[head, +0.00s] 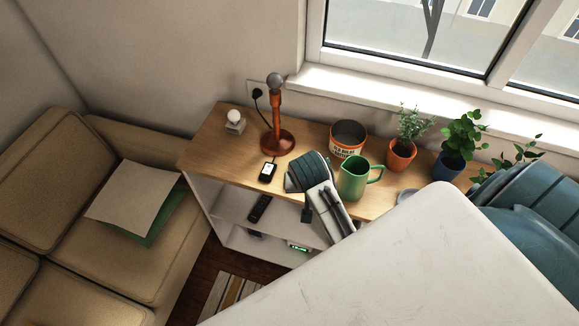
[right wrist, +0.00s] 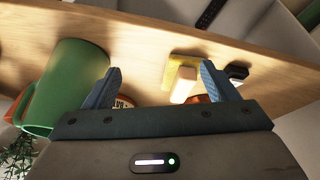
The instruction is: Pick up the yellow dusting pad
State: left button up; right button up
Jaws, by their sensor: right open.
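The yellow dusting pad (right wrist: 179,76) lies on the wooden shelf top in the right wrist view, with a pale block-shaped part on it. In the head view I cannot see it; my right wrist seems to cover it. My right gripper (right wrist: 163,80) is open, one blue finger on each side of the pad in the picture. The pad is nearer the right-hand finger. I cannot tell how high the fingers are above it, and I see no contact. In the head view my right wrist is over the shelf top and its fingertips are hidden. My left gripper is out of view.
The green jug (head: 353,178) stands close to my right wrist; it also shows in the wrist view (right wrist: 68,85). A black device (head: 267,172), copper lamp (head: 277,142), tin (head: 348,139) and potted plants (head: 402,155) share the shelf top. The window is behind.

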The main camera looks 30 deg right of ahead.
jog(key=w+a+r+m, duration=0.1)
jog(key=w+r+m, duration=0.1)
jog(key=w+r, duration=0.3)
jog(key=shift+m, duration=0.3)
jog(key=p+x, duration=0.1)
jog(key=x, duration=0.4)
jog(key=shift+w+f+p, duration=0.25)
jog(key=shift+p, duration=0.15)
jog(key=shift+w+d+f, duration=0.1)
jog(key=shift+w+f, duration=0.05)
jog(key=shift+f, duration=0.05)
jog(key=p+x, duration=0.2)
jog(key=x, duration=0.2)
jog(key=shift+d+p, duration=0.2)
jog(key=shift+p, duration=0.1)
jog(key=shift+w+d+f, duration=0.1)
jog(key=shift+w+f, duration=0.05)
jog(key=shift+f, duration=0.15)
jog(key=shift+h, duration=0.3)
jog(key=shift+c, duration=0.4)
jog(key=c, duration=1)
